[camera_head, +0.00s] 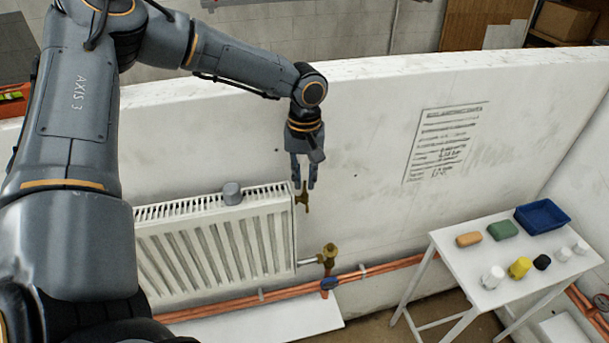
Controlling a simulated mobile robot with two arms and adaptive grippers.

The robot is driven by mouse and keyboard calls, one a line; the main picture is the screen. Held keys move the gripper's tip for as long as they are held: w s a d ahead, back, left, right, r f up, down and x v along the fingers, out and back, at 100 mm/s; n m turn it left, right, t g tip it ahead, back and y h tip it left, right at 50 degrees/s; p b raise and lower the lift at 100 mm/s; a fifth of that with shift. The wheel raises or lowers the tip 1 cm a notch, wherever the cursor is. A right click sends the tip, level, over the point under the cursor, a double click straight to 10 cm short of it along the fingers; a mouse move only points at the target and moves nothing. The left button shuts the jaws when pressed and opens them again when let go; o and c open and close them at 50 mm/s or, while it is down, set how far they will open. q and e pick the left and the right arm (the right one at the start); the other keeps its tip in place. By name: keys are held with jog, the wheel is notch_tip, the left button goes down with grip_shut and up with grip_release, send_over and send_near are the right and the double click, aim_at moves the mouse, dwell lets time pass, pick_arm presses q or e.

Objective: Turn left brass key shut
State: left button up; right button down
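A small brass key (302,198) sticks out at the upper right corner of the white radiator (215,245). My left gripper (304,184) comes down over it from above, fingers pointing down. Its two fingers are apart, with a visible gap between them. The key's top lies at or just below the fingertips; I cannot tell whether they touch it. My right gripper is not in view.
A brass valve (328,256) joins the radiator's lower right to copper pipes (385,268). A grey cylinder (232,193) stands on the radiator. A white table (478,258) at right holds a blue tray (541,217), two blocks and several small caps.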

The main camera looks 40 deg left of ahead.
pick_arm(q)
jog(key=shift+s+d+f, duration=0.1)
jog(key=shift+s+f, duration=0.05)
jog(key=shift+f, duration=0.5)
jog(key=shift+c, duration=0.9)
grip_shut()
jog(key=m+b, duration=0.1)
jog(key=m, duration=0.2)
jog(key=shift+f, duration=0.1)
jog(key=shift+m+b, duration=0.55)
jog(key=shift+m, duration=0.35)
jog(key=m, duration=0.9)
jog(key=shift+a+m+b, duration=0.3)
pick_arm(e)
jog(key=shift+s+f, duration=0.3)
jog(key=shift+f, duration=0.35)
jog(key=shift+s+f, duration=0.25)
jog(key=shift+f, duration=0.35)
